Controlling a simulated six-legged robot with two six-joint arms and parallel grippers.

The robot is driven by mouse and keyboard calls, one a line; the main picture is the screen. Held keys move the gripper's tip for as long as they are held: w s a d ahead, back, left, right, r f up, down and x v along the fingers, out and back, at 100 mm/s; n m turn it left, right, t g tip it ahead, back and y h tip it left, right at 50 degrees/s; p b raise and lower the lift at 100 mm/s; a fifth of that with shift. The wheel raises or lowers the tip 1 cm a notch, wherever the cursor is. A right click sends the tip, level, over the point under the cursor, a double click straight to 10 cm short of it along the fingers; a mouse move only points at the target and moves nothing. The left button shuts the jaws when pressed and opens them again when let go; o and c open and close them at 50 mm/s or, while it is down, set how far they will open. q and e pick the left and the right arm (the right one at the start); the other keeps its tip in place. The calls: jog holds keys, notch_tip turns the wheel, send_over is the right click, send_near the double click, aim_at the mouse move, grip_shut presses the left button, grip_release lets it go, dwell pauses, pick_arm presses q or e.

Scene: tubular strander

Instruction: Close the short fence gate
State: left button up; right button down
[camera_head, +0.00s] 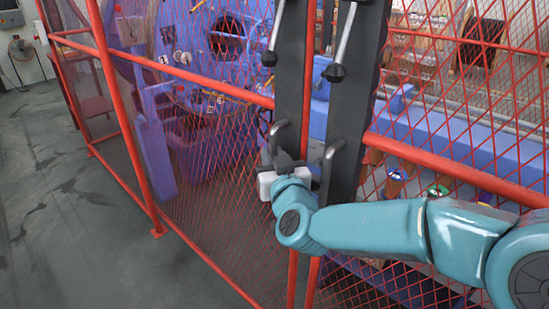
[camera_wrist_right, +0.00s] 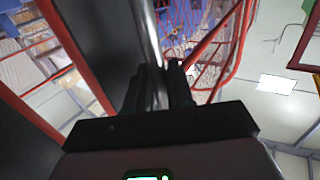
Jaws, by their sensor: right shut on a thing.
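The red mesh fence has two dark grey upright posts (camera_head: 345,110) side by side at mid-picture in the head view, with a narrow gap between them. Each post carries a metal handle; one is the right-hand handle (camera_head: 345,35). I cannot tell for sure which side is the short gate. My right gripper (camera_head: 284,160) is at the lower part of the left post. In the right wrist view its dark fingers (camera_wrist_right: 160,88) are shut around a silver handle bar (camera_wrist_right: 150,35). The exact grip contact is partly hidden by the gripper body. My left gripper is not in view.
Red mesh panels (camera_head: 225,200) run along both sides, with a red fence post (camera_head: 125,120) at left. Blue machinery (camera_head: 150,130) stands behind the mesh. The grey floor (camera_head: 60,210) at left is clear.

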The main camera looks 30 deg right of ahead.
jog(key=shift+w, duration=0.1)
jog(key=c, duration=1.2)
grip_release()
jog(key=shift+o, duration=0.2)
jog(key=shift+a, duration=0.1)
jog(key=b+v, duration=0.2)
jog(key=v, duration=1.4)
jog(key=shift+b, duration=0.3)
